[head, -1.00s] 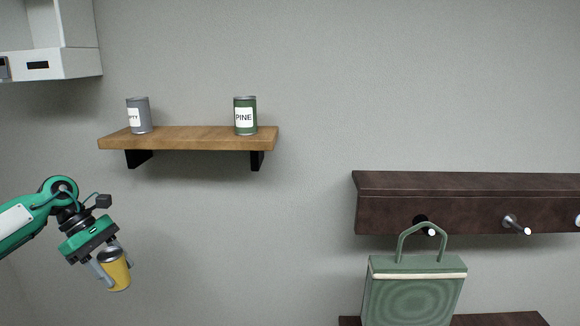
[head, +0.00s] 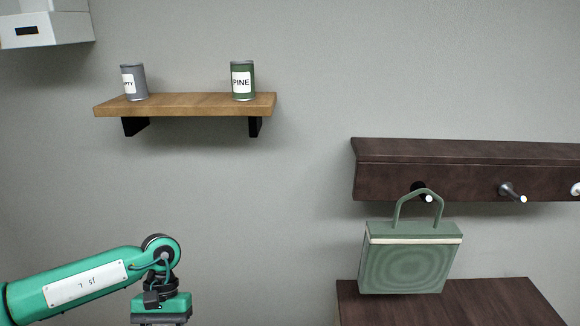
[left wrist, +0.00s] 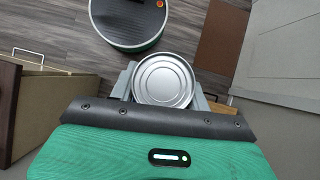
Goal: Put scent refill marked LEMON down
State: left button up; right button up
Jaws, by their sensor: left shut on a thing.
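My left gripper (left wrist: 161,88) is shut on a can, seen from above in the left wrist view as a round silver lid (left wrist: 163,78) between the two grey fingers. The can's label is hidden there; its side showed yellow earlier in the head view. My right gripper is not in view.
A wooden shelf (head: 185,105) holds a grey can (head: 134,82) with a partly turned label and a green can marked PINE (head: 243,81), with free room between them. A dark peg rail (head: 460,172), green bag (head: 410,258) and dark wooden surface (head: 490,300) are at right.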

pick_arm(q)
jog(key=shift+m, duration=0.4)
jog(key=d, duration=0.2)
jog(key=d+f+b, duration=0.1)
jog(key=d, duration=0.1)
jog(key=shift+d, duration=0.15)
jog(key=shift+d+f, duration=0.1)
